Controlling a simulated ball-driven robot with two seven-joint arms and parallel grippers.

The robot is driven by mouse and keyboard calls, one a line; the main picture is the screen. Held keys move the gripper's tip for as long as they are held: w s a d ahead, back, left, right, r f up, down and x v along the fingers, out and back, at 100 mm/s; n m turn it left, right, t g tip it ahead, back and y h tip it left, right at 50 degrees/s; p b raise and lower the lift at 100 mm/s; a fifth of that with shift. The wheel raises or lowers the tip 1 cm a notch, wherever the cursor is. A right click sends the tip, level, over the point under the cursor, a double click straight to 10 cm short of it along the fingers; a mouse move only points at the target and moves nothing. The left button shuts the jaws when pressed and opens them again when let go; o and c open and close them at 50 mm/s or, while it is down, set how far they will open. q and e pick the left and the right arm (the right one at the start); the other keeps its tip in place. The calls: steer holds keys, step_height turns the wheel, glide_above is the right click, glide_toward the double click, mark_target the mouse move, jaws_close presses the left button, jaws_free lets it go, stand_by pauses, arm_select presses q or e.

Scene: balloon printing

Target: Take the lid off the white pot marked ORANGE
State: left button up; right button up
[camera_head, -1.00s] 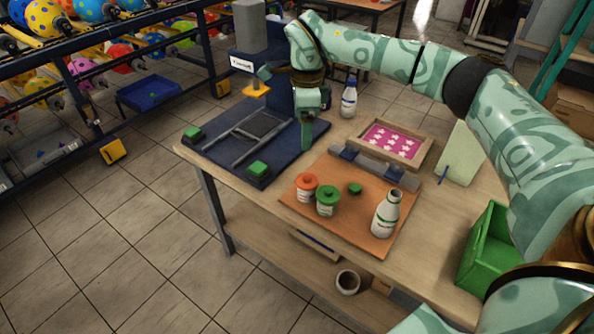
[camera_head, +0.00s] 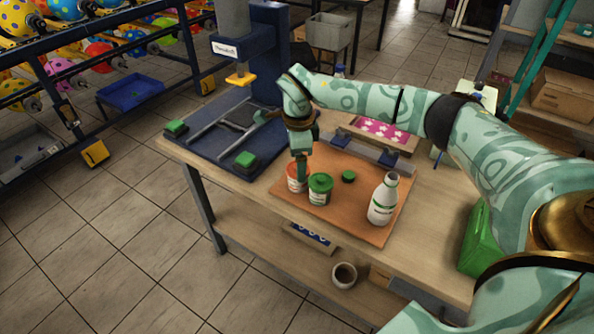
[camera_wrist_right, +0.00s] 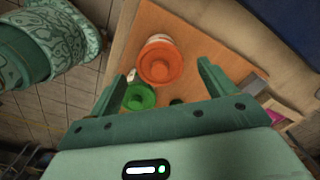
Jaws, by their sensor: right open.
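The white pot (camera_head: 296,185) with an orange lid stands on the orange-brown board on the table, partly hidden behind my right gripper in the head view. Its orange lid (camera_wrist_right: 160,64) is on and shows in the wrist view between and beyond the fingertips. I cannot read its label. My right gripper (camera_wrist_right: 162,74) is open and empty, pointing down above the lid; in the head view its fingers (camera_head: 301,170) overlap the lid, and I cannot tell whether they touch it. My left gripper is not in view.
A green-lidded pot (camera_head: 320,190) stands close beside the orange one. A small green cap (camera_head: 348,176) and a white bottle (camera_head: 382,202) share the board (camera_head: 345,220).

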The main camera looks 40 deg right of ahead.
steer(key=shift+f, duration=0.65)
steer(key=shift+r, duration=0.15)
steer(key=c, duration=1.1)
steer(key=shift+o, duration=0.2)
steer(key=shift+r, duration=0.1)
